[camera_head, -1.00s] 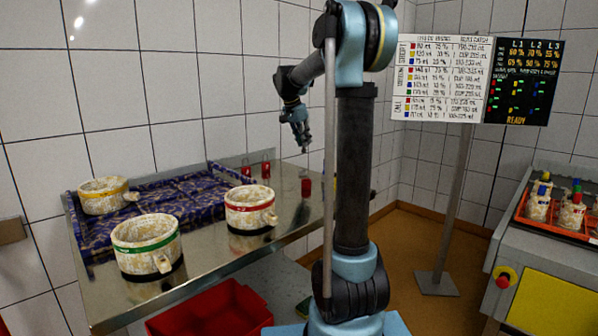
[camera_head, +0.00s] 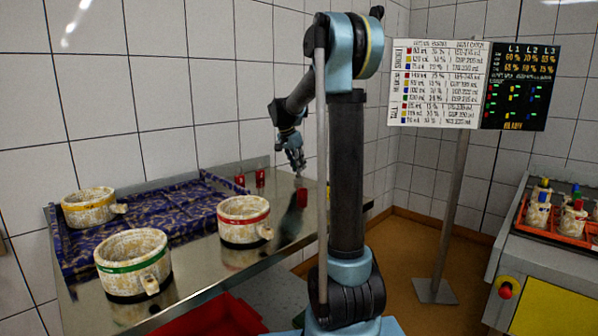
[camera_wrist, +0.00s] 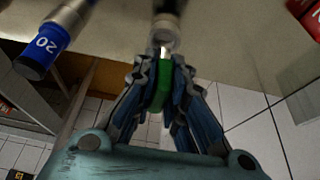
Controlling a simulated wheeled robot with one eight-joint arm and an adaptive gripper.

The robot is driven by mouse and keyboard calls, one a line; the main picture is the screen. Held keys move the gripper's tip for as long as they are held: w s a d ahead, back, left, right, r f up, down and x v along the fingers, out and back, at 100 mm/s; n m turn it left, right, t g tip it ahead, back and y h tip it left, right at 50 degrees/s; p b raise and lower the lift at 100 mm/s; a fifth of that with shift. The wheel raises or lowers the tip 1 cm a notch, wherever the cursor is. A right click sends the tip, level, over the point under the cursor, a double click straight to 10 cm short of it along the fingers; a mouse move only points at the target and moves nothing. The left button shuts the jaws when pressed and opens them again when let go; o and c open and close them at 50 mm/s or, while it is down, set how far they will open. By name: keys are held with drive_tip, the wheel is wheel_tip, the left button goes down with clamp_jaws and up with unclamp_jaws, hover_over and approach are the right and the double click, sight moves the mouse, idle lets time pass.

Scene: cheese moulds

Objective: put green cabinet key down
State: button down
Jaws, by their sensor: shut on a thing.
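My gripper (camera_wrist: 163,85) is shut on a green key (camera_wrist: 165,88) in the wrist view. A pale metal part of the key shows past the fingertips, close to a dark round fitting (camera_wrist: 166,22) with a light end; I cannot tell whether they touch. In the head view my gripper (camera_head: 298,168) hangs above the back right part of the steel table (camera_head: 185,270), near a red object (camera_head: 301,197). The key cannot be made out in the head view.
Moulds with a yellow band (camera_head: 88,207), a green band (camera_head: 133,264) and a red band (camera_head: 243,220) stand at left, by a patterned cloth (camera_head: 150,222). A blue-ended cylinder marked 20 (camera_wrist: 40,48) is near my gripper. An orange tray (camera_head: 560,230) stands at right.

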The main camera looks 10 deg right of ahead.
drive_tip(key=shift+f, duration=0.75)
drive_tip(key=c, duration=1.6)
unclamp_jaws()
drive_tip(key=shift+c, duration=0.2)
drive_tip(key=v, duration=1.2)
